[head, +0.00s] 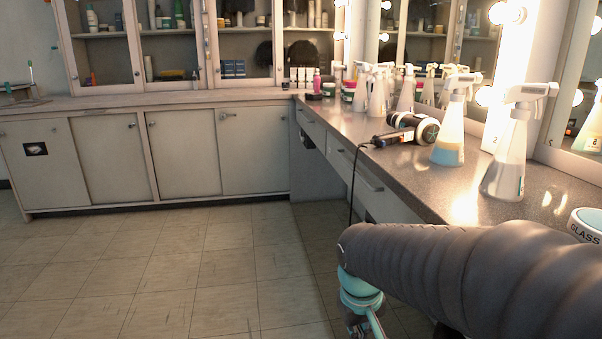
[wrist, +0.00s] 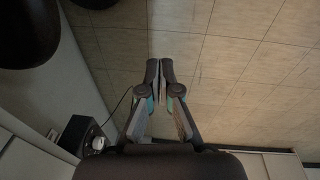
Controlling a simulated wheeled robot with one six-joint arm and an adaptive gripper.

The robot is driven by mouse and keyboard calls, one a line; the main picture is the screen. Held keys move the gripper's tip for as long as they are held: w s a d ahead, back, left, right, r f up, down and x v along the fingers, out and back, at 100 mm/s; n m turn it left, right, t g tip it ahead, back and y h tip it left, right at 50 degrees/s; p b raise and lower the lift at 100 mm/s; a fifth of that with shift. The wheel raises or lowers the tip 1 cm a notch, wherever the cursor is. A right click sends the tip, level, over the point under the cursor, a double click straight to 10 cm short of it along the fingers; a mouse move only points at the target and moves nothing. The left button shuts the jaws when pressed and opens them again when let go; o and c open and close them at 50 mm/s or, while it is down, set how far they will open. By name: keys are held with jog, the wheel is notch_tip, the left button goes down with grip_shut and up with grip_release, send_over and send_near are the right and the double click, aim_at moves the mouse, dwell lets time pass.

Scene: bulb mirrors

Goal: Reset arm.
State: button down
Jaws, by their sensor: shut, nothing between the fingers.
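My gripper (wrist: 160,75) is in the wrist view, its two fingers together with nothing between them, over the tiled floor. In the head view my arm reaches in from the lower right and bends down at the front of the counter (head: 462,192). The fingertips are hidden there, below the bottom edge of the picture.
Two spray bottles (head: 449,135) (head: 507,160), a hair dryer (head: 411,128) with a hanging cord and a labelled tub (head: 588,226) stand on the right counter. Low cabinets (head: 183,153) line the back. The tiled floor (head: 170,270) at left is clear.

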jog(key=s+d+r+m+t+p, duration=0.1)
jog(key=s+d+r+m+t, duration=0.2)
jog(key=s+r, duration=0.5)
jog(key=shift+s+d+r+t+y+p, duration=0.35)
jog(key=shift+s+d+t, duration=0.45)
jog(key=shift+s, duration=1.1)
jog(key=shift+d, duration=0.2)
